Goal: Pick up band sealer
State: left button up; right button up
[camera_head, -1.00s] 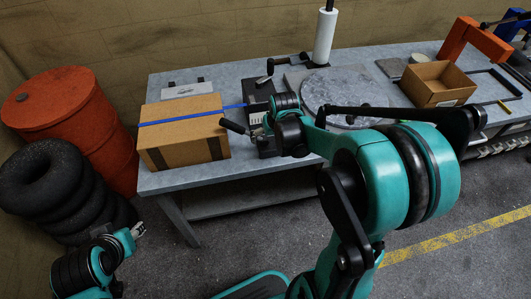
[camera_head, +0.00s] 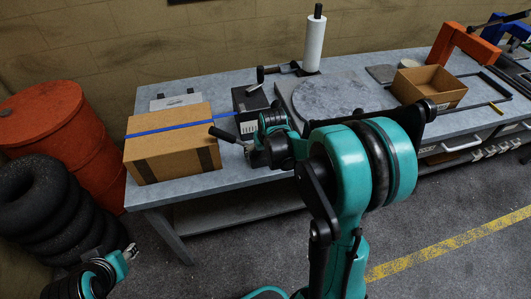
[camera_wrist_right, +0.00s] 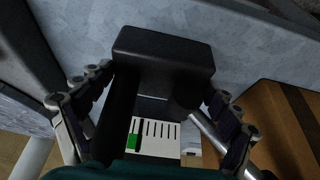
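The band sealer (camera_head: 247,101) looks like a black device with a pale panel on the workbench, right of the cardboard box. A black-gripped lever (camera_head: 224,134) sticks out beside it. My right gripper (camera_head: 252,146) is low at its front side, partly hidden by my own arm. In the right wrist view, my right gripper (camera_wrist_right: 163,82) has its fingers spread, one on either side of the sealer's black block (camera_wrist_right: 163,55). Contact is unclear. A slotted pale panel (camera_wrist_right: 158,137) with a green patch shows below. My left gripper (camera_head: 130,251) is far off at lower left, too small to read.
The cardboard box (camera_head: 170,150) with a blue strap stands close left of the sealer on the grey workbench (camera_head: 185,186). A round plate (camera_head: 328,97), paper roll (camera_head: 314,43) and open carton (camera_head: 427,88) are to the right. An orange drum (camera_head: 55,135) and tyres (camera_head: 45,205) stand left.

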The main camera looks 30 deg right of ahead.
jog(key=shift+c, duration=1)
jog(key=shift+w+r, duration=0.1)
jog(key=shift+r, duration=0.1)
jog(key=shift+r+p, duration=0.55)
jog(key=shift+r, duration=0.1)
notch_tip(320, 180, up, 3)
jog(key=shift+f+p, duration=0.1)
jog(key=shift+p, duration=0.65)
jog(key=s+d+r+p, duration=0.4)
jog(key=s+d+r, duration=0.2)
jog(key=d, duration=0.4)
jog(key=shift+s+r, duration=0.15)
jog(key=shift+r, duration=0.1)
